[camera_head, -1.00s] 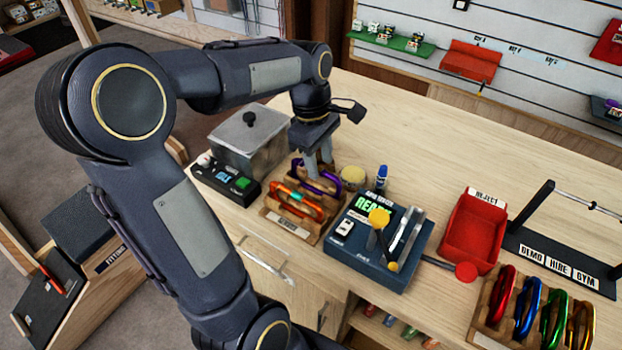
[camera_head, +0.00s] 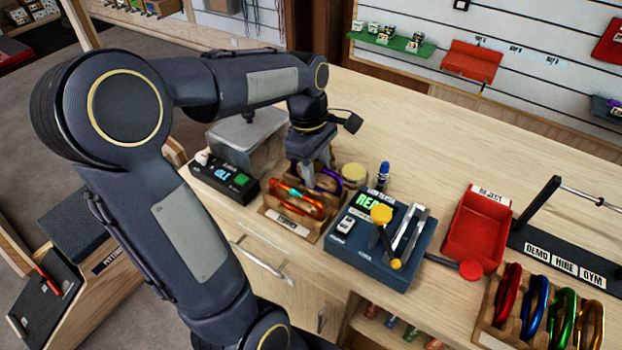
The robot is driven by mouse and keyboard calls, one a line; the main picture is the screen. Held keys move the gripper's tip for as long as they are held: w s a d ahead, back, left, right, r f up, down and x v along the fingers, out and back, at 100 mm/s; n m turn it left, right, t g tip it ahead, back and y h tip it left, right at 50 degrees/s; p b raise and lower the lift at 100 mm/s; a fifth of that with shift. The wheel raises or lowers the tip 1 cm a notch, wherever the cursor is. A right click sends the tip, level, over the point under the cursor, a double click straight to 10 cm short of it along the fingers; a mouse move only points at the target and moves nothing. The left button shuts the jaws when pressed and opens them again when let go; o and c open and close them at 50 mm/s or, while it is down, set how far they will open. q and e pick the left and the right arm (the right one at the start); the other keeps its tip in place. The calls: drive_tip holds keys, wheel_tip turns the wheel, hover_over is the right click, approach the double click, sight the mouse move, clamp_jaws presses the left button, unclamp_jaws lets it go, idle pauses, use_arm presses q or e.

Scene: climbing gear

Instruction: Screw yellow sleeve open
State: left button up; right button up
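My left gripper (camera_head: 306,172) points down at the back of a small wooden rack (camera_head: 284,223) that holds carabiners. A purple carabiner (camera_head: 329,179) stands at the back of this rack, right beside my fingers. An orange-red carabiner (camera_head: 299,201) with a small teal part stands in front of it. The fingertips are partly hidden, so I cannot tell whether they are open or grip anything. No yellow sleeve can be made out on these carabiners. A second rack at the lower right holds red (camera_head: 508,294), blue (camera_head: 534,305), green (camera_head: 560,318) and orange-gold (camera_head: 588,326) carabiners. My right gripper is not in view.

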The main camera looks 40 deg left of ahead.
use_arm(q)
drive_tip(key=shift+w+a+p, duration=0.1)
drive_tip(key=shift+w+p, duration=0.3)
drive_tip(key=shift+w, duration=0.35)
drive_tip(key=shift+r, duration=0.15)
drive_tip(key=shift+r+p, duration=1.35)
drive_tip(key=shift+s, duration=0.1)
drive_tip(key=shift+s, duration=0.7)
drive_tip(key=shift+f, duration=0.15)
drive_tip(key=shift+f+b, duration=1.05)
drive_tip(key=shift+f, duration=0.3)
